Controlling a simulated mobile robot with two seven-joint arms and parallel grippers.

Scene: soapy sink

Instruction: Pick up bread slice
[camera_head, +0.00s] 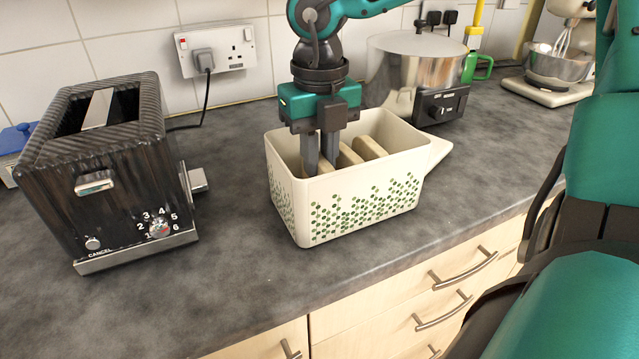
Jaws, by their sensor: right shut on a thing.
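A cream bread bin (341,208) with green dots stands open-topped on the counter. Several pale bread slices stand on edge in it. One slice (371,147) is at the right, and another (349,156) is left of it. My right gripper (320,163) points straight down into the bin. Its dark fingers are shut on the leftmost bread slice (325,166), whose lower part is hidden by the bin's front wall. My left gripper is not in view.
A black toaster (110,170) stands left of the bin, its lever facing right. A steel appliance (418,65) with a black control panel is close behind right. A wall socket (215,50) with a plug is behind. Grey counter (235,270) is bare in front.

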